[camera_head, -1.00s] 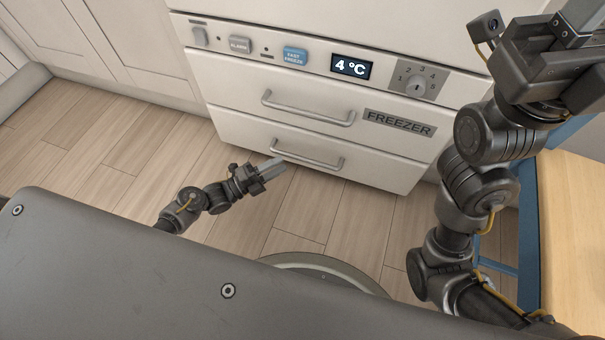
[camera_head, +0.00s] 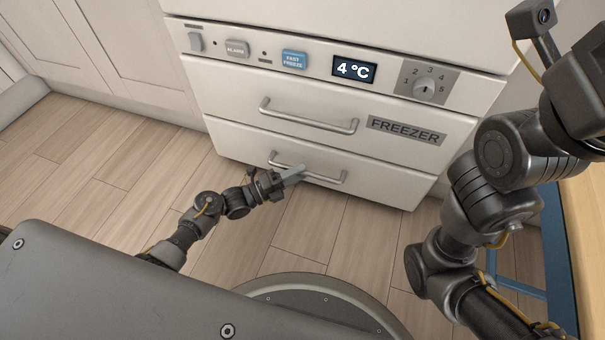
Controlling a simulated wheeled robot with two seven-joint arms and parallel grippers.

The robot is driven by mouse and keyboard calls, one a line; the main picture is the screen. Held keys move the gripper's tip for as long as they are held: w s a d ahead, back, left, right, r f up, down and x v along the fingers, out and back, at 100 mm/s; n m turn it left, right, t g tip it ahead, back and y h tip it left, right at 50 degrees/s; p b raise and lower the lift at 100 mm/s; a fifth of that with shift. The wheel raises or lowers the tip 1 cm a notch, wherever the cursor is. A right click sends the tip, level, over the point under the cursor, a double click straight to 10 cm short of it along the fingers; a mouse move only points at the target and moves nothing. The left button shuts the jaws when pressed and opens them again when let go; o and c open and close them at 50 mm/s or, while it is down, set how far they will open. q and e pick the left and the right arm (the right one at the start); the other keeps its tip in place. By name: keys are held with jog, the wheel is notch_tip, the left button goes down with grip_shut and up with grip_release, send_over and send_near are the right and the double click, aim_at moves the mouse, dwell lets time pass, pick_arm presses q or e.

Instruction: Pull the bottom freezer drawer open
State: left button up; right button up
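The bottom freezer drawer (camera_head: 235,149) is the lowest white front of the unit and looks closed, flush under the drawer above. Its grey bar handle (camera_head: 328,181) runs across the middle of the front. My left gripper (camera_head: 296,173) reaches in from the lower left, with its light grey fingers overlapping the left half of this handle. The fingers look close together, but I cannot tell whether they are around the bar or just in front of it.
An upper drawer with its own handle (camera_head: 308,122) and a FREEZER label (camera_head: 405,131) sits above. A control panel with a 4 °C display (camera_head: 354,69) and a dial (camera_head: 424,88) is higher up. Wooden floor (camera_head: 330,225) is clear before the drawer. A blue-framed wooden table (camera_head: 585,215) stands right.

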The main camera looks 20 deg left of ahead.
pick_arm(q)
jog(key=shift+x, duration=1)
grip_shut()
